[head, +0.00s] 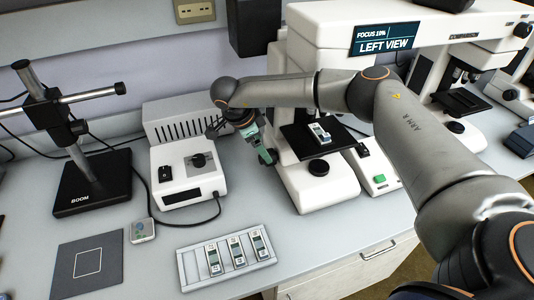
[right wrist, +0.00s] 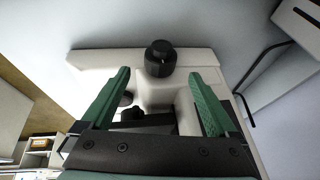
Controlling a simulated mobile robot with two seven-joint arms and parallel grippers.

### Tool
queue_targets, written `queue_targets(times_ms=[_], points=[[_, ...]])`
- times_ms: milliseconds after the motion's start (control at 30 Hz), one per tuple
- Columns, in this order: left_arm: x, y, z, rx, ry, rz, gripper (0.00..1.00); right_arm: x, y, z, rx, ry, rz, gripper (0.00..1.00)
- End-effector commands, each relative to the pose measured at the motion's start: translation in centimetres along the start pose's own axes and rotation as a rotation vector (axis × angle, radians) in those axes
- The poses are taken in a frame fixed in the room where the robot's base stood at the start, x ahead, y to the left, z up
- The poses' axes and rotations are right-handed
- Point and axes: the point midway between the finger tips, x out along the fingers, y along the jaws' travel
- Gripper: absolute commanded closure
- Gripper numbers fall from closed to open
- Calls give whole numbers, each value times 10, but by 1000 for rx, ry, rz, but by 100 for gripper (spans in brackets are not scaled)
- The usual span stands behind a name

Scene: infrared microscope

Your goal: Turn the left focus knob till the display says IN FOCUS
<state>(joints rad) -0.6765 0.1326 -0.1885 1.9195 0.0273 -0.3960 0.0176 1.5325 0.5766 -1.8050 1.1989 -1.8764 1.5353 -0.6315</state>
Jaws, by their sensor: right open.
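The display (head: 384,40) on the microscope (head: 322,190) reads FOCUS, a small percentage that looks like 18%, and LEFT VIEW. In the right wrist view a black ribbed knob (right wrist: 160,58) stands out from the microscope's pale body, ahead of my right gripper and between the lines of its fingers. My right gripper (right wrist: 160,100) is open, with its green fingers apart and nothing between the tips touching the knob. In the head view the right gripper (head: 264,148) is at the microscope's left side, and the knob there is mostly hidden. My left gripper is not in view.
A white control box (head: 187,172) stands left of the microscope. A tray (head: 226,278) with several slides lies in front. A boom stand (head: 92,185) is at the far left. A slide (head: 319,133) sits on the black stage. The bench in front of the control box is partly clear.

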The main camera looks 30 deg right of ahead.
Motion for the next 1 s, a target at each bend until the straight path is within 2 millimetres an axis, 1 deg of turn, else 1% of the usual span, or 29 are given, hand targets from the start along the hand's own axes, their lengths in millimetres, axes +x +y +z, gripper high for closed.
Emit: queue_targets(times_ms=[33,100,200,300,467,700,767,1000], points=[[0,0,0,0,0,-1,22,12,1,-1,-1,3,3,6],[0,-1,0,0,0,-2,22,25,1,0,0,2,3,6],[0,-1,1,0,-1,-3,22,40,1,0,1,1,2,6],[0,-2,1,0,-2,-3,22,50,1,0,0,1,2,6],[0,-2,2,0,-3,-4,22,58,0,0,0,-1,0,6],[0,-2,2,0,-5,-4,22,58,0,0,-1,-1,0,6],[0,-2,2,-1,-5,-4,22,58,0,1,-1,-1,0,11],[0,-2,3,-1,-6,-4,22,58,0,1,0,-2,0,38]])
